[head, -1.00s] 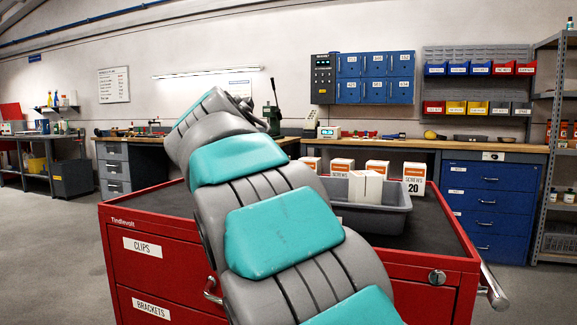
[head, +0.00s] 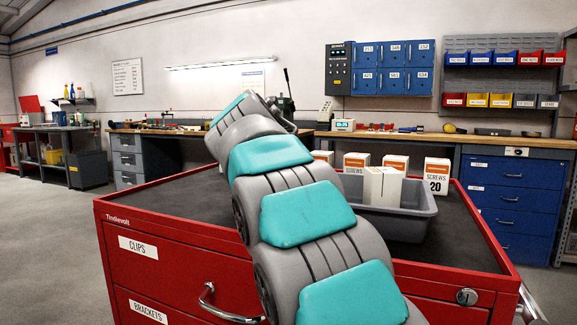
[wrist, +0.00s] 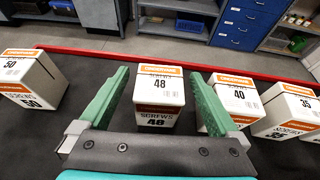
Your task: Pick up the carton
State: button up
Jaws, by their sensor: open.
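Several white screw cartons with orange bands stand on the red cabinet's dark top. In the wrist view, the carton marked 48 (wrist: 159,90) stands in the middle. My gripper (wrist: 157,72) is open, with one green finger on each side of that carton. I cannot tell how far the fingertips reach along it. The carton marked 50 (wrist: 32,80) stands to the left, the 40 carton (wrist: 232,100) close by the right finger, and the 35 carton (wrist: 290,117) farther right. In the head view, the 20 carton (head: 437,176) stands at the right; my arm hides my gripper there.
The cabinet top is clear at the left. A workbench with blue drawers (head: 508,195) stands behind.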

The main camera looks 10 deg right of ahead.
jog(key=x, duration=0.2)
jog(key=shift+w+d+f, duration=0.1)
jog(key=shift+w+d, duration=0.05)
jog(key=shift+w, duration=0.2)
grip_shut()
dwell(0.5)
